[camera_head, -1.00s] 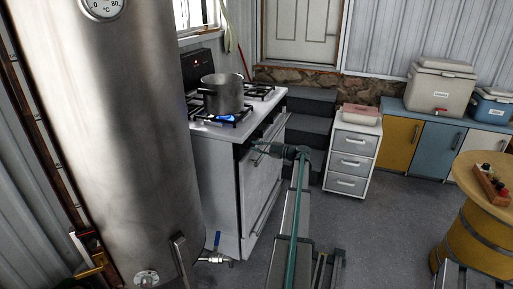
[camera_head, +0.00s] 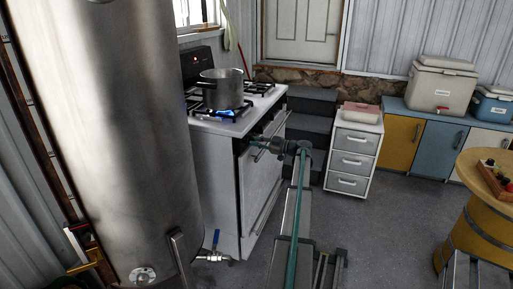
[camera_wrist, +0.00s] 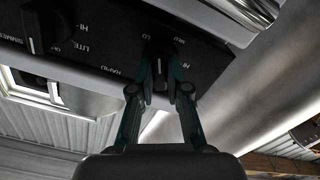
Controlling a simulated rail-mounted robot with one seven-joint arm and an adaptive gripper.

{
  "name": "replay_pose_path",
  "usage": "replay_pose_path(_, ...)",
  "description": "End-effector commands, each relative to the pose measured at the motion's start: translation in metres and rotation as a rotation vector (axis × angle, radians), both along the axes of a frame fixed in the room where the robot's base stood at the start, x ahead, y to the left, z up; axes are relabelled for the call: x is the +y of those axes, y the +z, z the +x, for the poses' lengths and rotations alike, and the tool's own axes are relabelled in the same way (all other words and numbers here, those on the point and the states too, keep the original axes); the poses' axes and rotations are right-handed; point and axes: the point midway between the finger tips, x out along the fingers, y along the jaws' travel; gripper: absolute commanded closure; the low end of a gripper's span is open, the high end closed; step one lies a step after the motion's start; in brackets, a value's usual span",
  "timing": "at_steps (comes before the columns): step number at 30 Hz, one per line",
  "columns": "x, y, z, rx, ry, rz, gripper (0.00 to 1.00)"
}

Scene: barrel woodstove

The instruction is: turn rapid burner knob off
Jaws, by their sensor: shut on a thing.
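The rapid burner knob (camera_wrist: 160,52) is black and sits on the black control panel (camera_wrist: 85,48) by the lettering "RAPID", "HI" and "LO" in the wrist view. My gripper (camera_wrist: 161,82) is shut on this knob, one finger on each side. In the head view my gripper (camera_head: 258,147) reaches the upper front of the white stove (camera_head: 218,170); the knob is hidden there. A second black knob (camera_wrist: 43,25), by "SIMMER", is at the left of the wrist view. A blue flame (camera_head: 227,113) burns under the steel pot (camera_head: 222,88).
A large steel tank (camera_head: 105,140) stands close left of the stove. A valve with a blue handle (camera_head: 215,245) is low beside it. A white drawer unit (camera_head: 352,160) stands right of the stove. The floor (camera_head: 390,230) between there and the wooden barrel table (camera_head: 480,220) is clear.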

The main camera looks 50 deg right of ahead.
Motion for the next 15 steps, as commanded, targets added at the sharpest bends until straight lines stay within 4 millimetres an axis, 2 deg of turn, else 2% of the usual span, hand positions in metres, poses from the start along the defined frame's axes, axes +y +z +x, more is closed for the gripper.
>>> replay_pose_path(15,0.0009,-0.0011,-0.0004,0.133,0.001,0.473,1.0)
